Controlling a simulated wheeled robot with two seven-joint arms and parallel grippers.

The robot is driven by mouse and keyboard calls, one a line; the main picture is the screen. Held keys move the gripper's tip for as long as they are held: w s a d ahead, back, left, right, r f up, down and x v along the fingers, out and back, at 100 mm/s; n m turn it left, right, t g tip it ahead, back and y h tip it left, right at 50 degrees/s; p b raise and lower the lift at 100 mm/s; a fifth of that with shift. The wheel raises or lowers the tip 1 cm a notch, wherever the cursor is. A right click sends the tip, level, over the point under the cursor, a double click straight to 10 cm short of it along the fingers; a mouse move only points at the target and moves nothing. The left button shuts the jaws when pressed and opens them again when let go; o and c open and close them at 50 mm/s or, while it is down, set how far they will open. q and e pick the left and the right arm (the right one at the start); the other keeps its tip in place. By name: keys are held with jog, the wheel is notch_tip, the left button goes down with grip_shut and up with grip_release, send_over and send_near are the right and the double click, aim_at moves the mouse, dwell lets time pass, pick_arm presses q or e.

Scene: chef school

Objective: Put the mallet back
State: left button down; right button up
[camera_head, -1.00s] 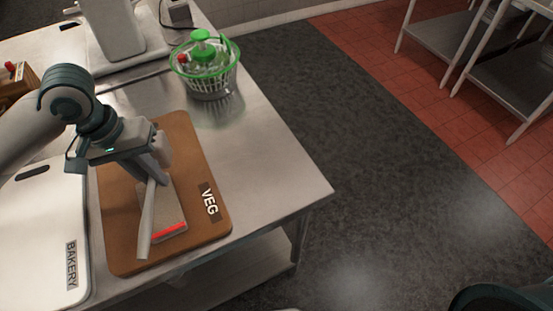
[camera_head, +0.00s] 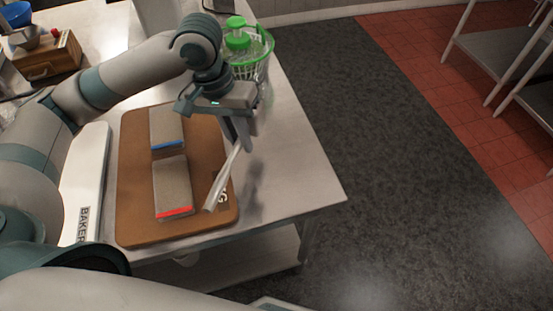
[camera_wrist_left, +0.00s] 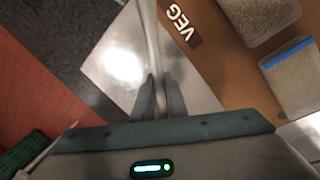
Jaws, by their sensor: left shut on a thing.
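My left gripper (camera_head: 240,146) is shut on a long grey metal handle, which I take to be the mallet (camera_head: 220,182). It holds the mallet above the right edge of the brown VEG cutting board (camera_head: 137,224), tilted with its free end down and left. The left wrist view shows the mallet (camera_wrist_left: 149,32) running from between the fingers (camera_wrist_left: 160,98) out past the top edge. The mallet's head cannot be made out. My right gripper is not in view.
A green-lidded salad spinner (camera_head: 247,65) stands behind the gripper. A white BAKERY board (camera_head: 88,180) is at left. The steel table (camera_head: 300,185) is bare at right.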

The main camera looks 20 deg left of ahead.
pick_arm(q)
jog(key=shift+d+r, duration=0.15)
jog(key=shift+d, duration=0.1)
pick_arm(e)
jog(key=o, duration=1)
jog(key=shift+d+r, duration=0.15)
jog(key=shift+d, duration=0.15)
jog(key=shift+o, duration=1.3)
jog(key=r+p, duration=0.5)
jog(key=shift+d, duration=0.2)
pick_arm(q)
jog(key=s+d+r+m+g, duration=0.1)
jog(key=d+r+m, duration=0.1)
jog(key=d+m, duration=0.3)
jog(key=s+d+r+m+y, duration=0.1)
jog(key=d+r+m, duration=0.2)
jog(key=d+m, duration=0.3)
jog(key=shift+s+g, duration=0.3)
jog(key=shift+g, duration=0.1)
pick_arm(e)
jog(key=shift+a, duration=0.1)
pick_arm(q)
jog(key=shift+a, duration=0.1)
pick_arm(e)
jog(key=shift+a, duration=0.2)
